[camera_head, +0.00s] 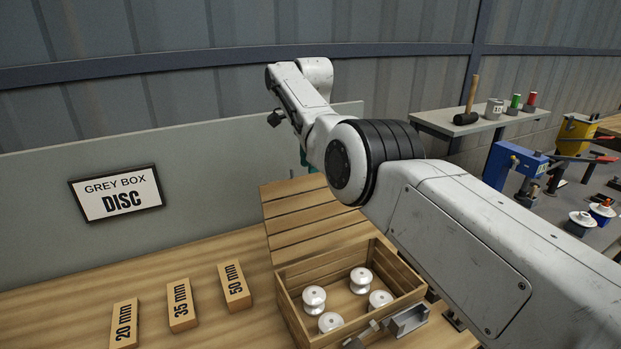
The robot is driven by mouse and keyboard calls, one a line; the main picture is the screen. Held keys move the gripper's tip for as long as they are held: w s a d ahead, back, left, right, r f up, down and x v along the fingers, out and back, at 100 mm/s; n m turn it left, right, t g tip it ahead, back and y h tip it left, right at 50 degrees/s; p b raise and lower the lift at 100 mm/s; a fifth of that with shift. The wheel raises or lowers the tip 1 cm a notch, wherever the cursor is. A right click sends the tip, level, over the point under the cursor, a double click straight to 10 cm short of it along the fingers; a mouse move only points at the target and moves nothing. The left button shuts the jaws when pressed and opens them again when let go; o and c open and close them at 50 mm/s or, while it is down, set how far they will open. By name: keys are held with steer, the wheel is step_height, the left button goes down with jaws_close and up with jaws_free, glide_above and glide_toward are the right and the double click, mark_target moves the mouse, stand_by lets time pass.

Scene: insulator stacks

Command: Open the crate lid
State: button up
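The wooden crate (290,303) stands on the bench at the lower middle. Its slatted lid (310,216) is raised and leans back behind the crate, so the inside is exposed. Several white insulator discs lie inside, one of them a white disc (361,280) at the back. A metal latch (408,320) shows at the crate's front right. My arm reaches from the lower right across the lid's upper right side.
Wooden blocks marked 20 mm (124,323), 35 mm (181,305) and 50 mm (234,286) stand left of the crate. A sign (117,193) reads GREY BOX DISC. A shelf (470,126) with a mallet (468,105) is at the right.

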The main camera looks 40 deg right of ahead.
step_height(320, 180, up, 6)
steer(key=shift+s+p, duration=0.3)
steer(key=shift+p, duration=0.05)
stand_by(0.5)
